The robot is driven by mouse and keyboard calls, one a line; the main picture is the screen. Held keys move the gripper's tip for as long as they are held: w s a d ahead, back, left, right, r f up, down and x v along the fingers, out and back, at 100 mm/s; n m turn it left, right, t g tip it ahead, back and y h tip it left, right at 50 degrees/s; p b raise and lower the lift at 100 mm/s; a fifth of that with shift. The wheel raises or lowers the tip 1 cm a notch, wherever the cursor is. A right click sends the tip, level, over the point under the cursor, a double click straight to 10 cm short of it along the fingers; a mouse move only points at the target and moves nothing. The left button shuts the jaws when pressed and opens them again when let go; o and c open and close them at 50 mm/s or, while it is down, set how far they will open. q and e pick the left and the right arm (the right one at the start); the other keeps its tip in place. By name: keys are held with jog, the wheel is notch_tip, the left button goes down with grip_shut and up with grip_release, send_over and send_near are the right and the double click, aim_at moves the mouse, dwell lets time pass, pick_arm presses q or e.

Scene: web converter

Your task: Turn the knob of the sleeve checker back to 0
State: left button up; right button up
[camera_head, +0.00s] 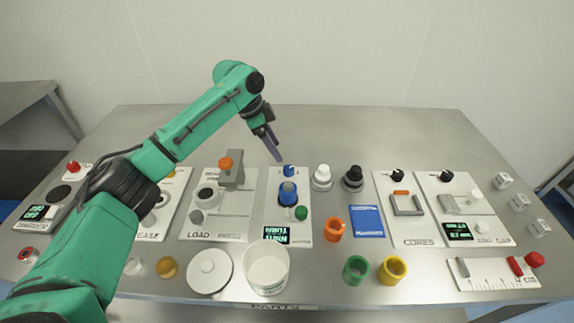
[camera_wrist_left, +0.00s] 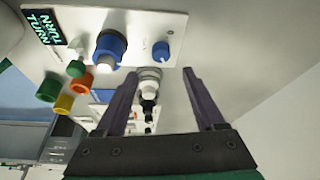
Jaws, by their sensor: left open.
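The sleeve checker (camera_head: 273,215) is a pale panel in the middle of the table; it also shows upside down in the wrist view (camera_wrist_left: 135,22). Its small blue knob (camera_head: 289,170) is at the panel's far end, with a white mark visible in the wrist view (camera_wrist_left: 161,50). A larger blue cylinder (camera_head: 288,192) and a green button (camera_head: 301,213) are nearer. Its display (camera_head: 276,234) shows green text, with "TURN" partly readable. My left gripper (camera_head: 278,158) is open and empty, just above and beyond the small knob, apart from it. The knob's exact setting is too small to read.
White (camera_head: 322,175) and black (camera_head: 353,177) knobbed parts stand right of the panel. The LOAD station (camera_head: 215,225) is on the left, the CORES station (camera_head: 420,228) on the right. A white tub (camera_head: 266,270) and an orange ring (camera_head: 334,229) are in front.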

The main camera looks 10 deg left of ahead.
aim_at(288, 168)
pick_arm(q)
jog(key=x, duration=0.8)
jog(key=shift+w, duration=0.1)
jog(key=shift+w+d+f, duration=0.1)
jog(key=shift+d+f, duration=0.05)
jog(key=shift+f, duration=0.25)
pick_arm(e)
jog(key=shift+w+d+r, duration=0.15)
jog(key=shift+w+r, duration=0.15)
jog(key=shift+w, duration=0.4)
